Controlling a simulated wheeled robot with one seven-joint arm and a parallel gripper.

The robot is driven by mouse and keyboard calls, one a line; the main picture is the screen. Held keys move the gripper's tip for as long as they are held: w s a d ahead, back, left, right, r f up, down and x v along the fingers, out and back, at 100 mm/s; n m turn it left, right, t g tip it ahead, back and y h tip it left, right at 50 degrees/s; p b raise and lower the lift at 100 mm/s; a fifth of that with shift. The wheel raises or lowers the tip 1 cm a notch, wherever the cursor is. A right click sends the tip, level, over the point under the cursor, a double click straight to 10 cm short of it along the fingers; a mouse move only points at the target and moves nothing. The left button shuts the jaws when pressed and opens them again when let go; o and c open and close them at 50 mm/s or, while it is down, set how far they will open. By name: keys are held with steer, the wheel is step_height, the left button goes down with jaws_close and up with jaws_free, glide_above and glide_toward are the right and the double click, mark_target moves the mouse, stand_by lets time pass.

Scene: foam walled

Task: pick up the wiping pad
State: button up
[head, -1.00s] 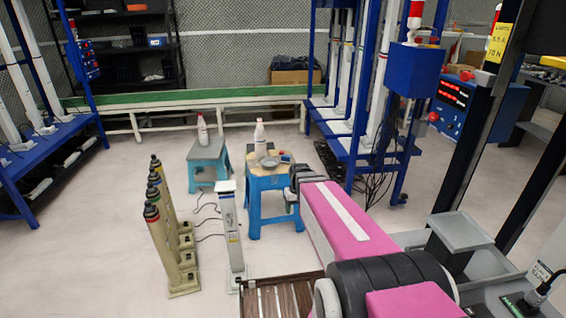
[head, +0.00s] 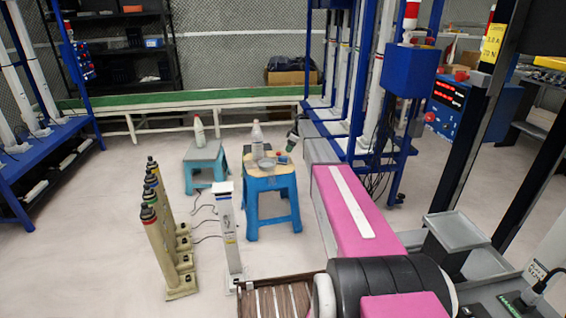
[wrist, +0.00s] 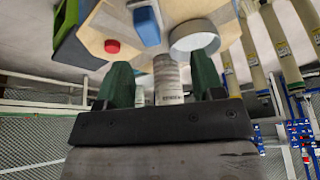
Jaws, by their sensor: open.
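A small blue block (wrist: 147,25), which I take to be the wiping pad, lies on the light wooden top of a blue stool (head: 270,185). In the head view the pad (head: 282,160) is tiny, near the top's right side. My gripper (wrist: 163,78) has two dark green fingers spread apart with nothing held between them. In the head view my gripper (head: 292,140) is beside the far right edge of the stool top, apart from the pad. A bottle seen between the fingers in the wrist view appears to stand beyond them.
On the same top are a clear bottle (head: 257,140), a grey round bowl (head: 266,163) and a small red round thing (wrist: 112,46). A second stool (head: 205,165) with a white bottle (head: 199,130) stands left. A blue rack (head: 350,140) stands right of the stool.

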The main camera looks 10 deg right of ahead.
mark_target(283, 157)
steer(key=w+f, duration=0.1)
steer(key=w+a+f, duration=0.1)
steer(key=f, duration=0.1)
steer(key=w+f, duration=0.1)
steer(key=f, duration=0.1)
steer(key=shift+a, duration=0.25)
steer(key=shift+a+x, duration=0.15)
steer(key=shift+x, duration=1.1)
steer(key=shift+a+x, duration=0.1)
steer(key=shift+x, duration=1.15)
steer(key=shift+r, duration=0.25)
jaws_close()
